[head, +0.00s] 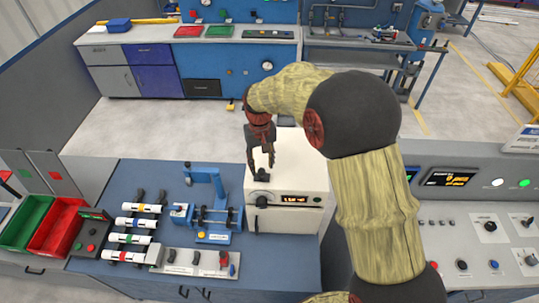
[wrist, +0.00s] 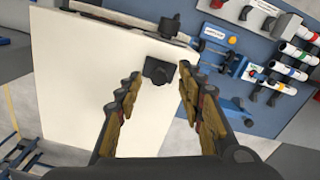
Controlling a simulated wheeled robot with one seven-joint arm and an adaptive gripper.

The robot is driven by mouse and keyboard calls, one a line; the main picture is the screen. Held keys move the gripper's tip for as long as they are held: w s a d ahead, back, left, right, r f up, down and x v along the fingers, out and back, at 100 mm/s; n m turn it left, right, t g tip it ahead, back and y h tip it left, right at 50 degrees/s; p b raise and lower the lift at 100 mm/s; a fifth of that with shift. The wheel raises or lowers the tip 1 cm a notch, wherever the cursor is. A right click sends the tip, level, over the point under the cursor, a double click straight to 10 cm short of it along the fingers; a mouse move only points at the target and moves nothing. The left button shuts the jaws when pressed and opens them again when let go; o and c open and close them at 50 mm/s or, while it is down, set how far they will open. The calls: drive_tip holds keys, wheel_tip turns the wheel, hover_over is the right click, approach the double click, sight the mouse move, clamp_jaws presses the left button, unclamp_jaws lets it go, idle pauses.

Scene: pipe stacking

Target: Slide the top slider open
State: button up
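The white box (head: 290,172) stands on the blue workbench, with a lit orange display on its front. The top slider appears to be the small black piece (head: 262,177) on the box's top face; it also shows in the wrist view (wrist: 158,70). My gripper (head: 261,166) points down above that top face. In the wrist view my gripper (wrist: 160,73) has its two fingers spread apart, with the black piece seen between and just beyond the tips. I see no clear contact. Whether the slider is open or closed is hard to tell.
Left of the box stand a blue fixture (head: 212,210) and a rack of white pipes (head: 135,222) with coloured bands. Red (head: 63,228) and green (head: 28,220) bins lie further left. A control console (head: 480,235) stands at the right.

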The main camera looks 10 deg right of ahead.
sight(262, 170)
drive_tip(key=shift+w+r, duration=0.65)
drive_tip(key=shift+w, duration=0.2)
drive_tip(key=shift+s, duration=0.1)
drive_tip(key=shift+s+f, duration=0.15)
drive_tip(key=shift+f, duration=0.2)
wheel_tip(262, 170, down, 7)
drive_tip(key=shift+r+p, duration=0.15)
drive_tip(key=shift+p, duration=0.55)
drive_tip(key=shift+c, duration=0.5)
clamp_jaws()
